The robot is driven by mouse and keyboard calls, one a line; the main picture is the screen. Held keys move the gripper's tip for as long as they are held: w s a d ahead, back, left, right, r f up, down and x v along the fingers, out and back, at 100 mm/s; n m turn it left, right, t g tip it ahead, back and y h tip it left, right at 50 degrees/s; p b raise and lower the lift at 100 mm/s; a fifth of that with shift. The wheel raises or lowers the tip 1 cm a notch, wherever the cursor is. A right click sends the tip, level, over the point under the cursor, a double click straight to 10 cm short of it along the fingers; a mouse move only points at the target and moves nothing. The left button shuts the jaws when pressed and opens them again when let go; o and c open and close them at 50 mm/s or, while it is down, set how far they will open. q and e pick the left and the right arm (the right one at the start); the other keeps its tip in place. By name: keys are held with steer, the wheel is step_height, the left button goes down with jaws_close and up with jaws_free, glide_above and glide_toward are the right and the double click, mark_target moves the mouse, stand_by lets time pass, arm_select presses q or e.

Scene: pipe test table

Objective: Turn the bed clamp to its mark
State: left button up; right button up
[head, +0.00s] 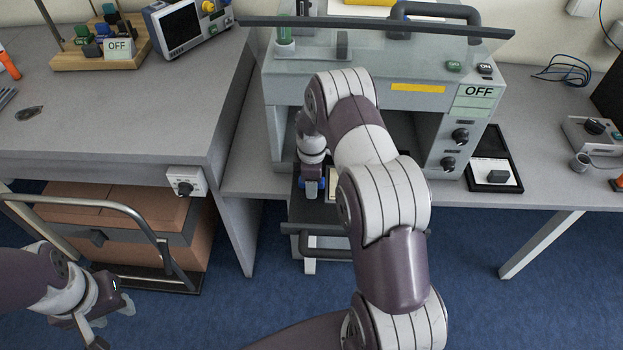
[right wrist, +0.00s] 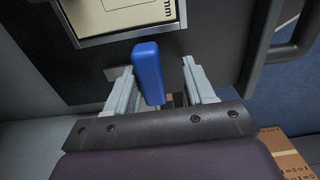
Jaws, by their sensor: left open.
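The clamp's blue handle (right wrist: 149,72) stands up in the right wrist view, beside a cream plate (right wrist: 125,14) with print on it. My right gripper (right wrist: 162,88) is open around the handle, one finger on each side. A gap shows between the handle and the right finger; the left finger is very close to it. In the head view my right gripper (head: 312,188) is low in the machine's front opening, and my arm hides much of the clamp and plate. I cannot make out the mark. My left gripper (head: 108,325) is open and empty at the lower left.
The grey machine (head: 410,98) has an OFF display (head: 478,97) and two dark knobs at its right. A dark bar handle (head: 320,253) juts out below the bed. A cart with a brown box (head: 115,215) stands under the left table (head: 150,110). A black tray (head: 507,150) lies right of the machine.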

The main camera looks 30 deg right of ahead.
steer(key=shift+w+d, duration=0.1)
steer(key=shift+w, duration=0.1)
steer(key=shift+r, duration=0.15)
step_height(320, 180, up, 12)
steer(key=b, duration=0.1)
steer(key=shift+r, duration=0.15)
